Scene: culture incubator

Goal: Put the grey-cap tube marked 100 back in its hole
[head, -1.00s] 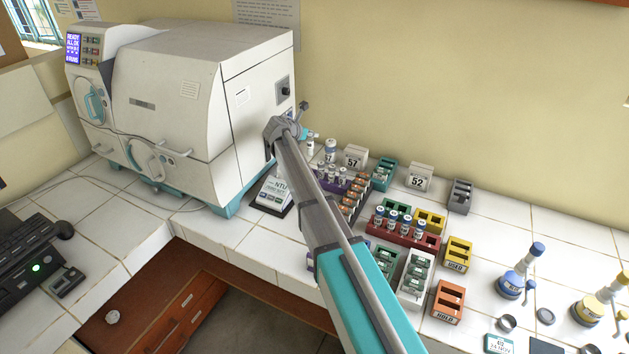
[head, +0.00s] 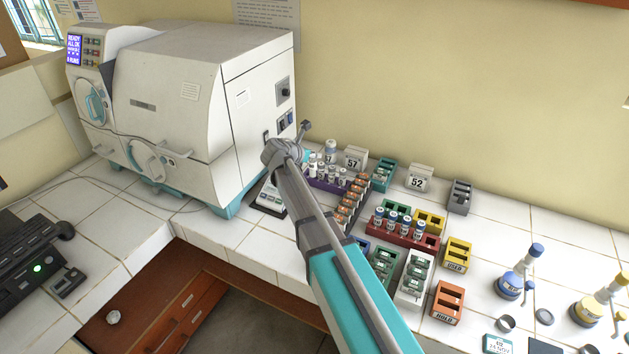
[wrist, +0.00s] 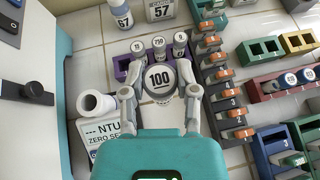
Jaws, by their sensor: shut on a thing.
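The grey-cap tube marked 100 (wrist: 158,77) is in my gripper (wrist: 158,92), its cap facing the wrist camera. The fingers are shut on it from both sides. In the head view the purple rack (head: 324,186) shows beside my arm, and the gripper is mostly hidden.
An NTU meter (wrist: 99,132) with a white cylinder (wrist: 93,104) stands left of the gripper. The large white machine (head: 247,110) is to the left. A red rack (head: 378,231) stands farther right.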

